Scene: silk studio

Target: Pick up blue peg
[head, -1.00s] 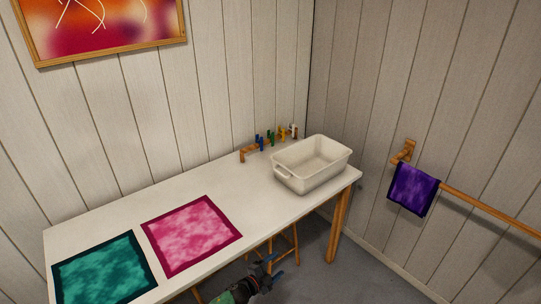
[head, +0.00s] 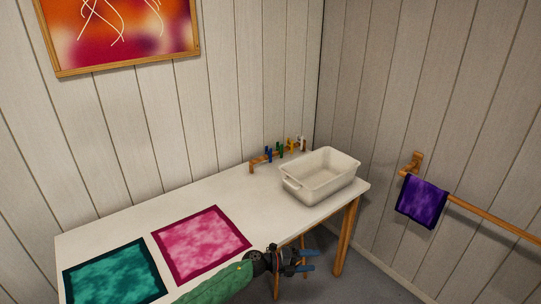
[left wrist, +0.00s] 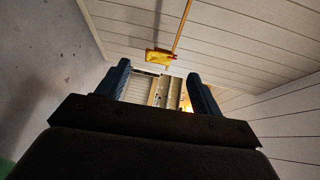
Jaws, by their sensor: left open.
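A blue peg (head: 269,155) stands at the left part of a small wooden rack (head: 252,167) at the back of the white table (head: 230,195); it is small here, and there may be two blue pegs side by side. My left gripper (head: 312,261) is by the table's front edge, well in front of the rack and apart from it. Its two blue fingers are apart and empty. The left wrist view shows the same open fingers (left wrist: 158,88) with no peg between them. My right gripper is not in view.
Green, yellow and pale pegs stand along the rack. A white tub (head: 320,172) sits at the table's right end, beside the rack. A pink cloth (head: 202,243) and a teal cloth (head: 115,272) lie flat. A purple cloth (head: 422,201) hangs on a wall rail.

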